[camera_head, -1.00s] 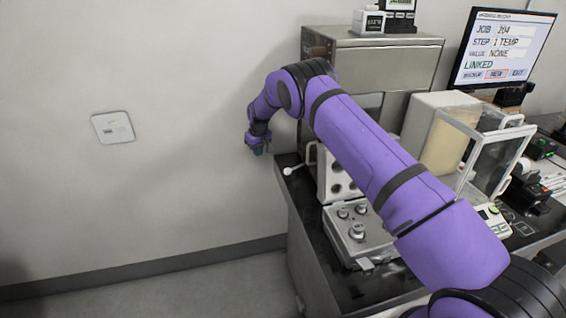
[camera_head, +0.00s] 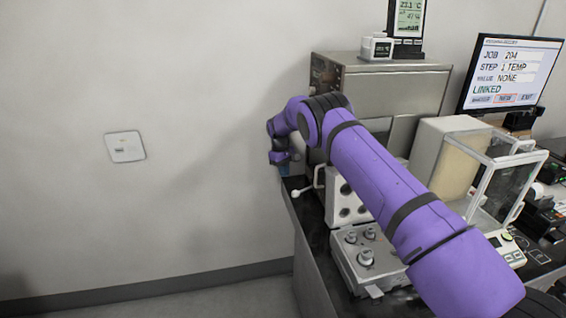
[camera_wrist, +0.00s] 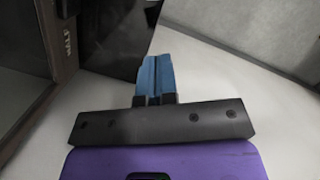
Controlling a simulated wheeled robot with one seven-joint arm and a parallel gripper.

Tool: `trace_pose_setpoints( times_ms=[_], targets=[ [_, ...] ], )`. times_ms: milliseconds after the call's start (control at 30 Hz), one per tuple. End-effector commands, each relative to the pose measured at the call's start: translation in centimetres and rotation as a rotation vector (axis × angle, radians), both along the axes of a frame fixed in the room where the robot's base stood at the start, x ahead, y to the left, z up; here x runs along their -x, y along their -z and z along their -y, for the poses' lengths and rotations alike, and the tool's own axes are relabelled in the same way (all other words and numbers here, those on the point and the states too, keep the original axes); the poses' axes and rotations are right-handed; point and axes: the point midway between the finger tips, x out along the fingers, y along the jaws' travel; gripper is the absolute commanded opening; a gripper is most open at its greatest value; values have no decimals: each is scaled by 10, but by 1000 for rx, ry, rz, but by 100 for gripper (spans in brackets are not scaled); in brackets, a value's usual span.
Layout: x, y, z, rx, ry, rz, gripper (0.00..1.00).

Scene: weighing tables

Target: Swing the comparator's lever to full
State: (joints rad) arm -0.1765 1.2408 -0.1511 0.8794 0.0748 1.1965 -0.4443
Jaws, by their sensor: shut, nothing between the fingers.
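A pale lever with a round ball end (camera_head: 296,193) sticks out to the left at the table's left edge, beside the white box with dark round holes (camera_head: 345,196). I take it for the comparator's lever; where it joins is not clear. My gripper (camera_head: 279,158) is up and to the left of the ball end, near the wall, and appears apart from it. In the wrist view my gripper's blue fingers (camera_wrist: 156,72) are together with nothing between them. The lever cannot be made out in the wrist view. My arm hides part of the equipment behind it.
A steel cabinet (camera_head: 385,85) stands at the back, with small displays on top. A grey knob unit (camera_head: 362,258), a glass-sided balance (camera_head: 500,185) and a monitor (camera_head: 510,75) stand to the right. The wall (camera_head: 180,90) bounds the left; floor space before it is clear.

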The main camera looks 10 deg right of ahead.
Motion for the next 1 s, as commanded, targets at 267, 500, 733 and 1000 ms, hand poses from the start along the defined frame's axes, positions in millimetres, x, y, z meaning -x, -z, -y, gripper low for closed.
trace_pose_setpoints(
  times_ms=[267, 500, 733, 1000],
  targets=[
    [17, 31, 10, 1, 1, -1, 0],
    [32, 40, 18, 0, 0, 0, 0],
    [35, 42, 20, -1, 0, 2, 0],
    [36, 42, 20, -1, 0, 1, 0]
  ],
)
